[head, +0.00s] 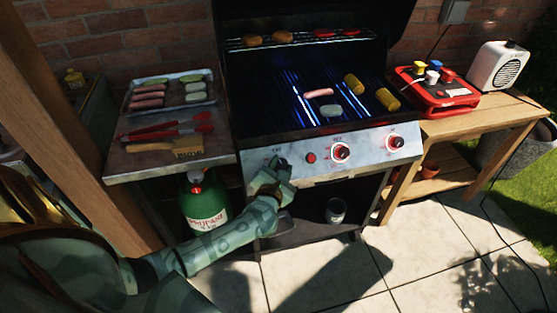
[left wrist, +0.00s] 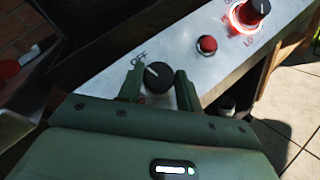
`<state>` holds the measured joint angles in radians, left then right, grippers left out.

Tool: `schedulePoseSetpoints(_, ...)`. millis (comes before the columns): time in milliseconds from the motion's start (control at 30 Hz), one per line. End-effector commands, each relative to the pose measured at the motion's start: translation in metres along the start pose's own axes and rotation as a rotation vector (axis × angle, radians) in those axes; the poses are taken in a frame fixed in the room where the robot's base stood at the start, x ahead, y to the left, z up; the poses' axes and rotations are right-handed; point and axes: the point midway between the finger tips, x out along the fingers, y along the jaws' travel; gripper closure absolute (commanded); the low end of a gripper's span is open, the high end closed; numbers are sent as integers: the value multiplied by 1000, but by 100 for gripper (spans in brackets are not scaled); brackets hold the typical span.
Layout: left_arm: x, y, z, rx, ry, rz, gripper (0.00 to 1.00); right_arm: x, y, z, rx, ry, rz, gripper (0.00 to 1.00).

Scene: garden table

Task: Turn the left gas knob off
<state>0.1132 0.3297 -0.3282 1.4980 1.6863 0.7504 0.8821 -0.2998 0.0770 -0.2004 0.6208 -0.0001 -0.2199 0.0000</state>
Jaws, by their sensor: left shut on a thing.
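The left gas knob (left wrist: 157,76) is black and round, on the grill's steel front panel (left wrist: 195,58). Its ring is unlit, and its pale mark points up-left towards the printed OFF label (left wrist: 139,57). My left gripper (left wrist: 158,88) has one finger on each side of the knob and is shut on it. In the head view my left gripper (head: 281,168) reaches the panel's left end and hides the knob. My right gripper is not in view.
A red button (head: 311,158) and two knobs with red-lit rings, the middle knob (head: 341,152) and right knob (head: 396,142), lie to the right. Blue glow shows under the grate (head: 325,85), which holds food. A gas bottle (head: 203,205) stands below the left side shelf (head: 125,168).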

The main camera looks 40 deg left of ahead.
Motion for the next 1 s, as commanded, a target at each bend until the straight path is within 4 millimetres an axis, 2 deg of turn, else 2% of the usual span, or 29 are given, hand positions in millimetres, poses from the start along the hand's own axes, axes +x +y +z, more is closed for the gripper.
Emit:
schedulePoseSetpoints(33,-1,5,5,27,-3,-23,87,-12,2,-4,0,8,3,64)
schedulePoseSetpoints(100,-1,5,4,61,-6,-58,87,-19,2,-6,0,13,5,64)
schedulePoseSetpoints(400,-1,4,2,162,-17,-160,87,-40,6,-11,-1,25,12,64)
schedulePoseSetpoints(1000,0,2,-1,194,-19,-193,87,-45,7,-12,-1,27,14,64)
